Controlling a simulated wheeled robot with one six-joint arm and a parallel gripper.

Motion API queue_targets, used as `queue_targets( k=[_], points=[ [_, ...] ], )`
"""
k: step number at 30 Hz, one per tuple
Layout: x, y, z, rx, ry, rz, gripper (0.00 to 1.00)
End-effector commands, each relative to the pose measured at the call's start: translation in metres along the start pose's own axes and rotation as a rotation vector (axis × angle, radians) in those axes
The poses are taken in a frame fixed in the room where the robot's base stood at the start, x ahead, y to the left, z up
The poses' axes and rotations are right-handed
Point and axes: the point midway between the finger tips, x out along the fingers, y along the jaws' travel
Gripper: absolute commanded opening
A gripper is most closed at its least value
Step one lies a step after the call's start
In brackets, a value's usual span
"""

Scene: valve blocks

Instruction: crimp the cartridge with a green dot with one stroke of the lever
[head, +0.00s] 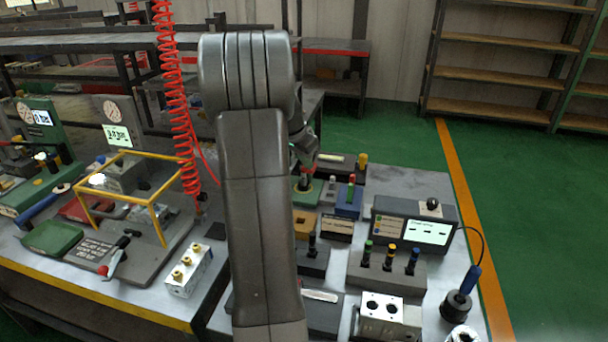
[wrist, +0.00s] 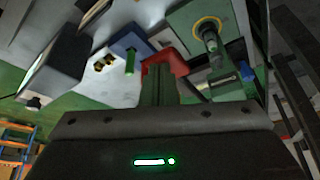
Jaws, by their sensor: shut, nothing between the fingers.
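A dark cartridge with a green top (head: 366,252) stands upright in a grey block (head: 385,278), beside an orange-marked and a blue-marked one. My gripper (head: 305,158) is partly hidden behind my arm, high over the far part of the right bench. In the wrist view its fingers (wrist: 160,85) are shut, with nothing seen between them. A green base with a dark upright part (head: 306,192) is below it; this also shows in the wrist view with a yellow ring (wrist: 208,25). A short lever with a red knob (head: 104,270) is on the left bench. I cannot tell which device crimps.
A display box (head: 414,222) stands at right. A yellow guard frame (head: 138,158) and a valve block (head: 188,270) are at left. A coiled red hose (head: 175,110) hangs beside my arm. Green floor is free at right.

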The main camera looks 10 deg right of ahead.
Motion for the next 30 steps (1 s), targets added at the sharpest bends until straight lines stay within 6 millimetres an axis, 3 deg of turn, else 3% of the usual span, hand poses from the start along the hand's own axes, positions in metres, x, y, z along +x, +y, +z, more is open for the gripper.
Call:
queue_targets(
  k=[6, 19, 30],
  points=[
    [0.015, 0.002, 0.011, 0.000, -0.002, 0.001, 0.00],
    [0.016, 0.003, 0.012, 0.000, -0.002, 0.001, 0.00],
    [0.035, 0.004, 0.022, 0.000, -0.002, 0.002, 0.00]
  ],
)
